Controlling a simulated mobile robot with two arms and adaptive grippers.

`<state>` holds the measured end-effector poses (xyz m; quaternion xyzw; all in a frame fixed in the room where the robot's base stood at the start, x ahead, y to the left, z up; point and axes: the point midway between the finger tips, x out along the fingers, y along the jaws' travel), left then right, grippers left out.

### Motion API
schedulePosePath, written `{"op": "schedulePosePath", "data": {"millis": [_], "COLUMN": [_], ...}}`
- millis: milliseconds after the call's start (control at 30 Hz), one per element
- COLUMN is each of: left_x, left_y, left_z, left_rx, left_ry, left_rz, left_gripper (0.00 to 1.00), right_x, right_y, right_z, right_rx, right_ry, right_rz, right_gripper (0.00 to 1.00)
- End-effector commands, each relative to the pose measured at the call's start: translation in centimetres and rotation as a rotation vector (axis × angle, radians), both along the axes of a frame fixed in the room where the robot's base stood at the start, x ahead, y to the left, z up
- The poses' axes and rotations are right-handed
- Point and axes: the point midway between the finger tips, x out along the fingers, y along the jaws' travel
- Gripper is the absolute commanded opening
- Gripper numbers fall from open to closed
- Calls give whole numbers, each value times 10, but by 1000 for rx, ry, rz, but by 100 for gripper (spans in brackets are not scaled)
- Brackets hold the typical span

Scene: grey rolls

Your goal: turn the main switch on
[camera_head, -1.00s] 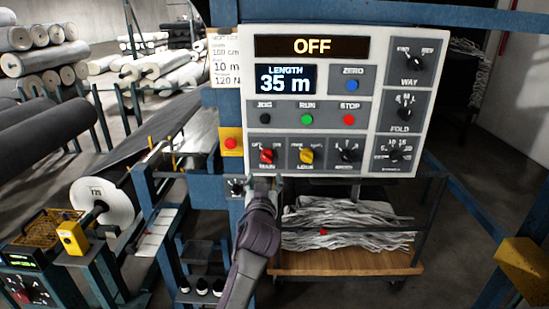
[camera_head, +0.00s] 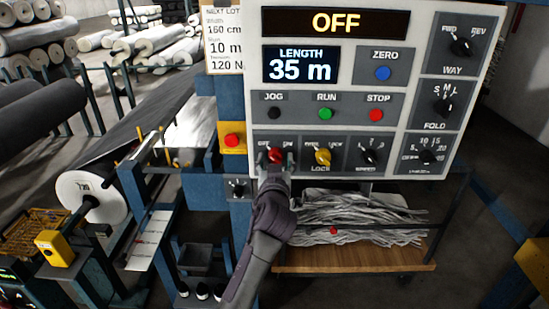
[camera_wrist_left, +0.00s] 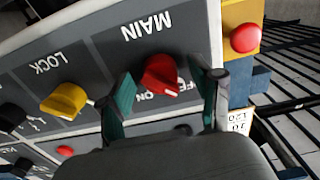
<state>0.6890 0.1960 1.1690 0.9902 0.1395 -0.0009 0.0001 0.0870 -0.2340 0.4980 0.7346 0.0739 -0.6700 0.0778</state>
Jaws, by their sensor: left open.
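The main switch is a red knob (camera_head: 275,156) at the lower left of the grey control panel (camera_head: 439,60). The panel's top display (camera_head: 336,22) reads OFF. In the left wrist view the red knob (camera_wrist_left: 161,75) sits under the label MAIN, which appears upside down. My left gripper (camera_head: 275,163) is open, one finger on each side of the red knob. In the left wrist view its teal-lined fingers (camera_wrist_left: 166,98) flank the knob with gaps visible. The exact contact and depth are hard to tell. My right gripper is not in view.
The yellow lock knob (camera_head: 322,157) is just right of the main switch. A red button on a yellow box (camera_head: 232,141) is close on the left. A cart of grey strips (camera_head: 350,215) stands below the panel. White and dark rolls fill the left background.

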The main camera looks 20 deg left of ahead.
Motion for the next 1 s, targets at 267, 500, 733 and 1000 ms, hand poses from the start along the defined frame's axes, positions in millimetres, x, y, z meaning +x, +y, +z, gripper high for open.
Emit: {"op": "schedulePosePath", "data": {"millis": [267,500,733,1000], "left_x": [0,0,0,0], "left_y": [0,0,0,0], "left_z": [0,0,0,1], "left_rx": [0,0,17,141], "left_ry": [0,0,5,41], "left_rz": [0,0,0,0], "left_gripper": [43,4,4,4], "right_x": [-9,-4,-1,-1], "right_y": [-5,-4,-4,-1], "right_z": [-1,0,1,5], "right_rx": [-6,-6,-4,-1], "right_ry": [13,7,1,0], "right_rz": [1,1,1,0], "right_gripper": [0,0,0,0]}}
